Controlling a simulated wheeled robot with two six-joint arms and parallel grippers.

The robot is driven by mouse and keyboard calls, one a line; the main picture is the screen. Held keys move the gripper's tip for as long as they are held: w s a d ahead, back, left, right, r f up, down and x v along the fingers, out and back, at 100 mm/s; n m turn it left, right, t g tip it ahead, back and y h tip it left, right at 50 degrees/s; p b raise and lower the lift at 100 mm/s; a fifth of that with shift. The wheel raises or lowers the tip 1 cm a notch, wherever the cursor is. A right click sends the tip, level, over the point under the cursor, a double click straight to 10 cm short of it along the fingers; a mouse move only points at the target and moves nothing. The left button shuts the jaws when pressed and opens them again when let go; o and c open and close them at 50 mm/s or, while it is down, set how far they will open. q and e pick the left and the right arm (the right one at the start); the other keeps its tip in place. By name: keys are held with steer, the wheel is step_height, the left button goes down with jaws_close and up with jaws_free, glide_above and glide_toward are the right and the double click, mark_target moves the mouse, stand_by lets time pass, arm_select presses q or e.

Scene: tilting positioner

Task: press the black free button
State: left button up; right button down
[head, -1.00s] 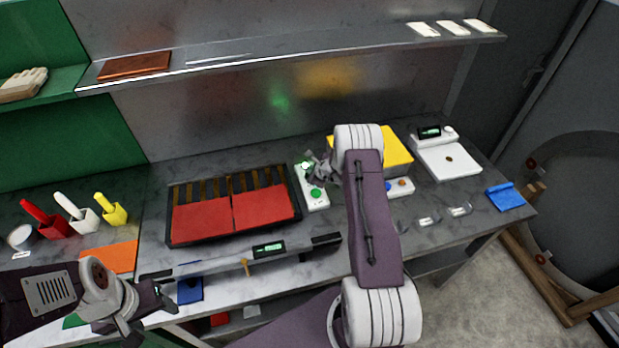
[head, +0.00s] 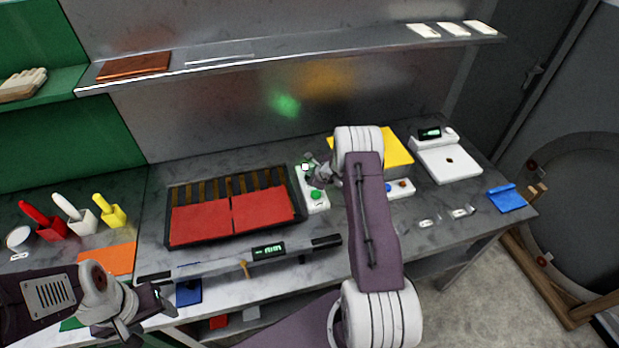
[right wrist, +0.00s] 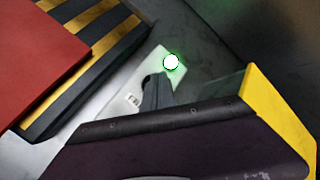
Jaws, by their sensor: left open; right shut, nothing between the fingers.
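A narrow white control box (head: 318,206) stands on the bench right of the red-and-black unit. It carries a green button (head: 316,195) near its front and a lit lamp (head: 305,167) at its far end. The lamp glows white with a green rim in the right wrist view (right wrist: 171,62). My right gripper (head: 312,180) is shut and empty, its tip at the middle of the box, between lamp and green button. Its dark fingers (right wrist: 156,92) hide that part, so the black button and any contact cannot be made out. My left gripper (head: 152,313) is open and empty at the bench's front left.
The red-panelled unit (head: 200,222) with dark and yellow slats is close left of the box. A yellow-topped block (head: 397,148) stands close right, behind my right arm. A bar with a green display (head: 268,251) runs along the front. A shelf (head: 300,55) overhangs the back.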

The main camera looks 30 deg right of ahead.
steer(key=shift+f+b, duration=0.3)
steer(key=shift+b, duration=0.1)
stand_by(0.6)
steer(key=shift+r, duration=0.9)
steer(key=shift+r+p, duration=1.4)
steer(key=shift+r, duration=1.15)
steer(key=shift+f, duration=0.1)
